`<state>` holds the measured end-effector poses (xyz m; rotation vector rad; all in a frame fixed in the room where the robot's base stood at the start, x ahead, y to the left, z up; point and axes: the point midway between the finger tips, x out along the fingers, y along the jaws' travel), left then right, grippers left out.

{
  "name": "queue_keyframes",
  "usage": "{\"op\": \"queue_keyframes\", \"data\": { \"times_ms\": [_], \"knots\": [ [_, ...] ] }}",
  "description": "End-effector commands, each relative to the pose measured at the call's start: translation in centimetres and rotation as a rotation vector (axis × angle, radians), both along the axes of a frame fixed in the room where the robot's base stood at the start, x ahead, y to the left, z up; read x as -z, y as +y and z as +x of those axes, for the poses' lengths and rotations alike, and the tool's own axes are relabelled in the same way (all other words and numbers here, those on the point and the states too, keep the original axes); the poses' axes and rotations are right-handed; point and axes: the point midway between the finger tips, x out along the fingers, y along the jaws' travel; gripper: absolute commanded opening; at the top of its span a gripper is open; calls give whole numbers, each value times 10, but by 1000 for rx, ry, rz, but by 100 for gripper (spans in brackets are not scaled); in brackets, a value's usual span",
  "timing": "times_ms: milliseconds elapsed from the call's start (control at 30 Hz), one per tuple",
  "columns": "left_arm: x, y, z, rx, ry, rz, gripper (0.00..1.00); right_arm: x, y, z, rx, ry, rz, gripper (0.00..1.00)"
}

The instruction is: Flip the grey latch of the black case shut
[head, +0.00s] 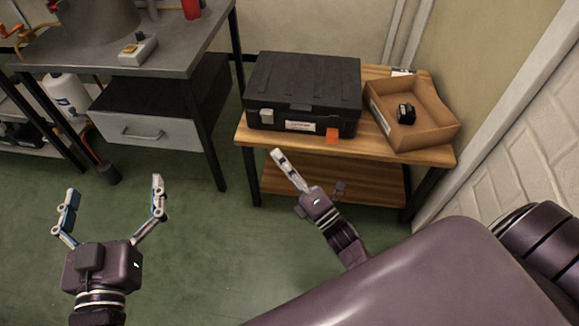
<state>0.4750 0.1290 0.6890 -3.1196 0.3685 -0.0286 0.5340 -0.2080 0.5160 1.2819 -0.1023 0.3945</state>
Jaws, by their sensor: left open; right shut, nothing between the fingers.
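The black case (304,88) lies with its lid down on the wooden table. Its grey latch (267,116) is on the front face near the left corner; I cannot tell from here whether it is flipped up or down. My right gripper (278,155) is shut and empty, in front of the table and below the case front, apart from the latch. My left gripper (112,186) is open and empty, over the green floor to the left, well away from the case.
An open cardboard box (430,130) with a small black object (406,114) stands right of the case. An orange tag (332,135) is at the case front. A grey workbench (190,50) stands at left. The floor between is clear.

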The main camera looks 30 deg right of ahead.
Motion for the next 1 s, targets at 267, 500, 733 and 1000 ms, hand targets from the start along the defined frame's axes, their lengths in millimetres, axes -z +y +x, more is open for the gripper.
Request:
{"op": "queue_keyframes", "data": {
  "times_ms": [267, 500, 733, 1000],
  "knots": [
    [38, 7, -6, -11, 170, 43, 100, 0, -7, -36, 1, 2, 0, 0],
    [46, 8, -7, -14, 202, 51, 100, 0, -8, -41, 0, 1, 0, 0],
    [45, 8, -7, -14, 200, 51, 100, 0, -8, -41, 0, 1, 0, 0],
    [45, 8, -7, -13, 199, 50, 100, -2, -8, -40, 0, 6, 17, 0]
  ]
}}
